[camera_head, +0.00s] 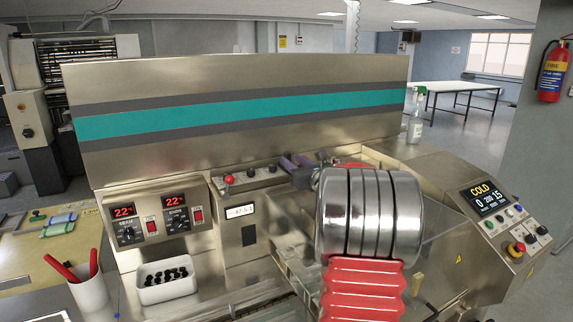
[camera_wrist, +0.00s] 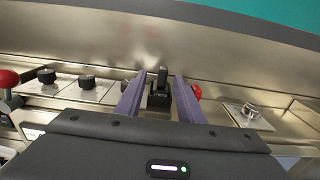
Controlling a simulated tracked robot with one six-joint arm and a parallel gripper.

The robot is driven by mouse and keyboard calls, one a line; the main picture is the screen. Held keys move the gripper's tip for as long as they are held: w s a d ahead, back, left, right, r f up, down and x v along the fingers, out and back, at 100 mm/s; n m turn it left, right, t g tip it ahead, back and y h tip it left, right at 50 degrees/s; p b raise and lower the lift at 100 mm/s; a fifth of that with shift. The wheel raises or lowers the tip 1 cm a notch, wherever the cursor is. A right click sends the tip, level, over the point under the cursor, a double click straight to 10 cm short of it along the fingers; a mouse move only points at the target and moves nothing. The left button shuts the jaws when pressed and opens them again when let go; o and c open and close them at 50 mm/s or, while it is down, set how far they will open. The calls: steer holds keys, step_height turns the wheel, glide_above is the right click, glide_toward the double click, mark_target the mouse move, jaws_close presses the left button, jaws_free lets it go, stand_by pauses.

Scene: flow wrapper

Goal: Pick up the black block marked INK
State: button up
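A small black block (camera_wrist: 159,98) with a narrow upright part shows in the wrist view, on the metal ledge of the machine. No INK marking is legible on it. My gripper (camera_wrist: 160,76) has its two purple fingers apart, one to each side of the block in the picture. I see no finger touching the block, and cannot tell how far ahead of the fingertips it lies. In the head view my gripper (camera_head: 297,163) is over the machine's ledge, and the block cannot be made out clearly there.
Black knobs (camera_wrist: 87,82) and a red ball-topped lever (camera_wrist: 8,79) stand left of the fingers. A red part (camera_wrist: 196,91) is close by the right finger. A steel panel (camera_head: 240,85) rises behind. A white tray of small black pieces (camera_head: 167,291) is at lower left.

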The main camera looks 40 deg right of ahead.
mark_target(289, 158)
steer(key=shift+w, duration=0.2)
steer(key=shift+d+x, duration=0.2)
steer(key=shift+x, duration=2.35)
steer(key=shift+f, duration=0.1)
steer(key=shift+c, duration=0.7)
jaws_close()
